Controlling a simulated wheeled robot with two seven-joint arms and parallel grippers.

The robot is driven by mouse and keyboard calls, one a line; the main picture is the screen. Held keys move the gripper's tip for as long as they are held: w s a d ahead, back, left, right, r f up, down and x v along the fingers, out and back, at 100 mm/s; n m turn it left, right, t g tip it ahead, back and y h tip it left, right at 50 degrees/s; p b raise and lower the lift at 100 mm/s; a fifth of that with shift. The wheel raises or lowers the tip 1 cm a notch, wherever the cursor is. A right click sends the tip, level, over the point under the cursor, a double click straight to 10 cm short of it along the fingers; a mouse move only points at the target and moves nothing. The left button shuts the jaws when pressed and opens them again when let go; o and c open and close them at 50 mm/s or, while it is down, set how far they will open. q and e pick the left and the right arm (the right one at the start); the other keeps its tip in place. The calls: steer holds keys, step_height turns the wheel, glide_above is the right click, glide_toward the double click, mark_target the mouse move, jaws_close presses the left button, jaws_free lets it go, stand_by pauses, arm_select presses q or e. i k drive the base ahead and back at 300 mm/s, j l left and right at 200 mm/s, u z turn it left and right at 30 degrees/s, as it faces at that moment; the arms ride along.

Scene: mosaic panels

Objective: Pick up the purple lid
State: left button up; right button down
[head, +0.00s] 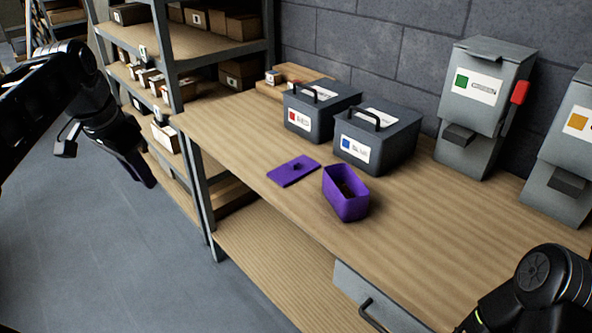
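The purple lid (285,175) lies flat on the wooden workbench, close to its front edge, with a small dark knob on top. Just right of it stands an open purple box (345,205), upright, with something dark inside that I cannot make out. My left gripper (142,168) hangs off to the left of the bench, over the floor and in front of the shelves, well apart from the lid. Its fingers are dark and overlap, so its opening is unclear. My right arm shows at the lower right corner, but its gripper is out of view.
Two grey cases with handles, one with a red label (319,108) and one with a blue label (378,137), stand behind the lid and box. Grey dispensers (478,100) stand at the back right. A loaded shelf rack (215,45) is at the left. The bench front (440,235) is clear.

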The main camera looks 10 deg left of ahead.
mark_target(284, 175)
steer(key=i+j+z, duration=0.2)
steer(key=z, duration=0.25)
steer(key=i+j+z, duration=0.15)
steer(key=j+z, duration=0.25)
steer(key=i+j+z, duration=0.1)
steer(key=j+z, duration=0.35)
